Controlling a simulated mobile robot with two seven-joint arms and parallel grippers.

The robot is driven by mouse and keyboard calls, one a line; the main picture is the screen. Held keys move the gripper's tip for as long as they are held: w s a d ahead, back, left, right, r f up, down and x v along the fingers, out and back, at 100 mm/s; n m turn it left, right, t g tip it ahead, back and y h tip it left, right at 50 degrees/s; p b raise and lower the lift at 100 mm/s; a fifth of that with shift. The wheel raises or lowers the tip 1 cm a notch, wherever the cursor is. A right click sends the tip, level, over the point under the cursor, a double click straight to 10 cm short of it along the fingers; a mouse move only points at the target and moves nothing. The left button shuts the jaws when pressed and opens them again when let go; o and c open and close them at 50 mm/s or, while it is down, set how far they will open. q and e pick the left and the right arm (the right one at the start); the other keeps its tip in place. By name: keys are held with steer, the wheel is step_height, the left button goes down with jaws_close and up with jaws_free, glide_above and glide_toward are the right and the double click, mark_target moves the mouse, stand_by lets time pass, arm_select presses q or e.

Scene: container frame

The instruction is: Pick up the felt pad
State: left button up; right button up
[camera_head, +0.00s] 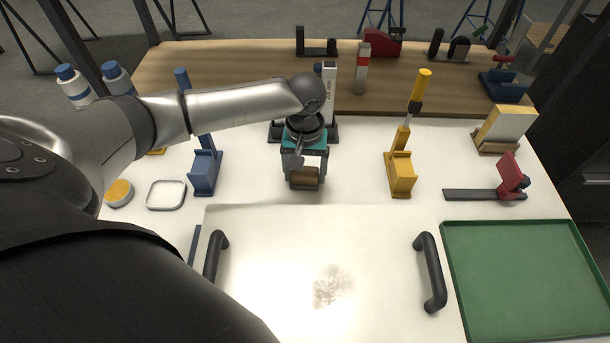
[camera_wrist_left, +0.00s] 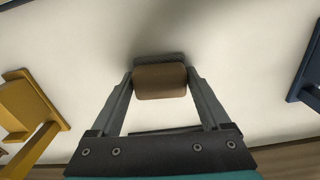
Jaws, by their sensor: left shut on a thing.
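The felt pad (camera_head: 305,177) is a small brown block near the middle of the white worktop, behind the white panel. My left gripper (camera_head: 306,182) points down and has its two fingers closed on the pad's sides. In the left wrist view the pad (camera_wrist_left: 160,84) sits between the fingertips, with a grey strip along its far edge. I cannot tell whether the pad touches the worktop. My right gripper is not in view.
A blue stand (camera_head: 204,172) is to the left and a yellow stand (camera_head: 401,176) to the right. The white panel (camera_head: 380,300) with two dark handles (camera_head: 432,272) lies in front. A green tray (camera_head: 530,225) is at the right. A grey post (camera_head: 329,95) stands behind.

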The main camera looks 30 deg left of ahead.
mark_target(305, 171)
arm_select(q)
step_height(305, 171, up, 20)
steer(key=p, duration=0.5)
